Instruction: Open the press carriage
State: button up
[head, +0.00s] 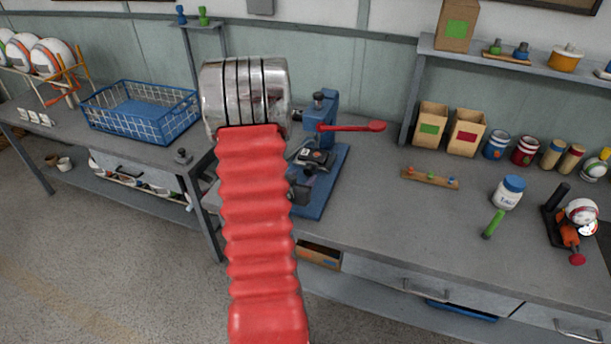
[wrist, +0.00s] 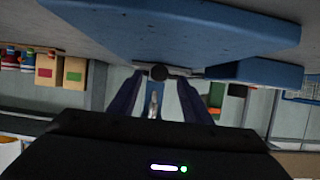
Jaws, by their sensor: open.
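The blue press (head: 329,106) stands on the bench just right of my arm in the head view, with its red lever (head: 350,126) pointing right. A dark and silver block (head: 314,157) lies on its base, which I take for the carriage; my arm hides part of the press. In the wrist view, turned upside down, the blue base (wrist: 180,32) fills the top. My gripper (wrist: 163,76) is open, its two dark fingers apart on either side of a dark round knob (wrist: 158,72). I cannot tell whether they touch it. The head view does not show the fingers clearly.
A blue wire basket (head: 140,108) stands on the left bench. The bench between the press and these is mostly clear.

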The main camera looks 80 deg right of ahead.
aim_at(307, 173)
jog(key=shift+x, duration=2.05)
grip_shut()
